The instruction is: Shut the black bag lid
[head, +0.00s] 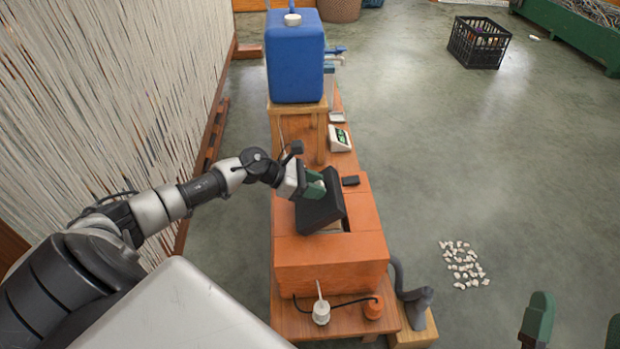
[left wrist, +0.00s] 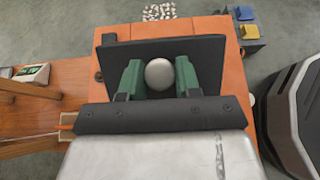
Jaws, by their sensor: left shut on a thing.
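The black bag lid (head: 322,213) is a flat dark panel, tilted up over an opening in the top of an orange box-like body (head: 318,262). In the left wrist view the lid (left wrist: 212,50) fills the middle, with a round silver knob (left wrist: 160,73) on it. My left gripper (head: 316,187) is shut on this knob, its green fingers (left wrist: 160,80) on either side of it. Part of the opening shows beside the lid; its inside is mostly hidden. My right gripper (head: 577,312) is at the bottom right, fingers wide apart, empty, away from the lid.
A blue container (head: 295,58) stands on a wooden stand behind the orange body. A small scale-like device (head: 340,139) lies on the bench. A white cup-like object (head: 321,312) and an orange one (head: 373,307) sit in front. Small pale pieces (head: 463,265) and a black crate (head: 479,43) are on the floor.

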